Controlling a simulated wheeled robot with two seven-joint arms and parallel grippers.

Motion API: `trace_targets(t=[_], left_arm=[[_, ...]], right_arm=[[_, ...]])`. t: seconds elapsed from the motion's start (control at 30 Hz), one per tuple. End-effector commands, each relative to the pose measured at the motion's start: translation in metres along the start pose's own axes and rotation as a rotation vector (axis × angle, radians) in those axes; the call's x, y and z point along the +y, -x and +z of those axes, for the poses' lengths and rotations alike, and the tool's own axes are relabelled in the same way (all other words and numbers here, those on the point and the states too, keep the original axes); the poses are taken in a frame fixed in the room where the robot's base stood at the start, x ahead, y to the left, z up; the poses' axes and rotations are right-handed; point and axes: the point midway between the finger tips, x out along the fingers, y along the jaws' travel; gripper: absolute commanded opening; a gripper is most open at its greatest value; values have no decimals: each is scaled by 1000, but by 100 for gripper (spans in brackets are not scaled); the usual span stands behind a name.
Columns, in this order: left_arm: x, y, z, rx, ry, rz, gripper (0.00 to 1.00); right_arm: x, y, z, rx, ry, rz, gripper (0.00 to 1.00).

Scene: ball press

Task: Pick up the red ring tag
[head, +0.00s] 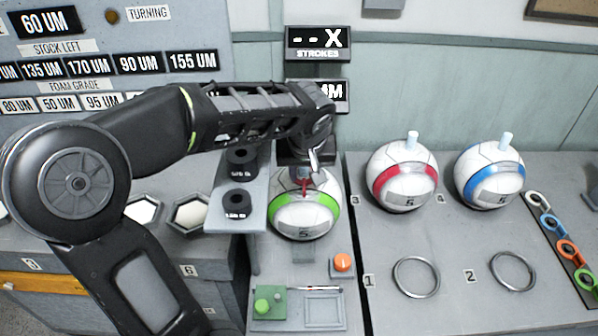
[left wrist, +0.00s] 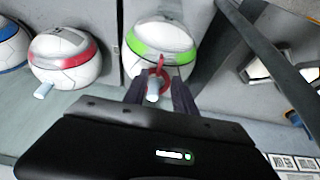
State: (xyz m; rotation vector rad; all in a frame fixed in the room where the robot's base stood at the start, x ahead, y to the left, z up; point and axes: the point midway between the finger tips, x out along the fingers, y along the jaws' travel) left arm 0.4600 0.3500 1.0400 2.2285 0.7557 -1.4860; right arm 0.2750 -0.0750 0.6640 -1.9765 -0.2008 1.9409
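The red ring tag (left wrist: 160,72) shows in the left wrist view by the white peg of the green-banded ball (left wrist: 160,45). In the head view the red tag (head: 305,187) is a small red piece on top of the green-banded ball (head: 304,216), partly hidden by my gripper. My left gripper (head: 315,165) is just above that ball. In the left wrist view the left gripper's dark fingers (left wrist: 160,88) stand apart, one on each side of the tag and peg. Contact with the tag is not clear. My right gripper is not seen.
A red-banded ball (head: 403,176) and a blue-banded ball (head: 489,176) stand to the right, each with a pale peg. Empty metal rings (head: 416,278) lie in front. A strip of coloured ring tags (head: 567,250) lies far right. Black weights (head: 237,204) stand close left.

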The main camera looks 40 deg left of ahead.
Motion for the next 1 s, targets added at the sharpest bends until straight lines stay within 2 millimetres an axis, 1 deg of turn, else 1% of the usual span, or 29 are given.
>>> trace_targets(t=[0.27, 0.5, 0.83, 0.93, 1.0], left_arm=[[1, -4, 1, -2, -3, 0, 33], [1, -26, 2, -4, -3, -1, 33], [1, -29, 2, -3, -3, 1, 33], [0, -36, 3, -5, -5, -2, 33], [0, -45, 4, -6, -6, -2, 33]], right_arm=[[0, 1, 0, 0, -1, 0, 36], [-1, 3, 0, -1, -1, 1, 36], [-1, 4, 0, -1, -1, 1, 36], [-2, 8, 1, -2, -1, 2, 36], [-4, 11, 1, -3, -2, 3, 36]])
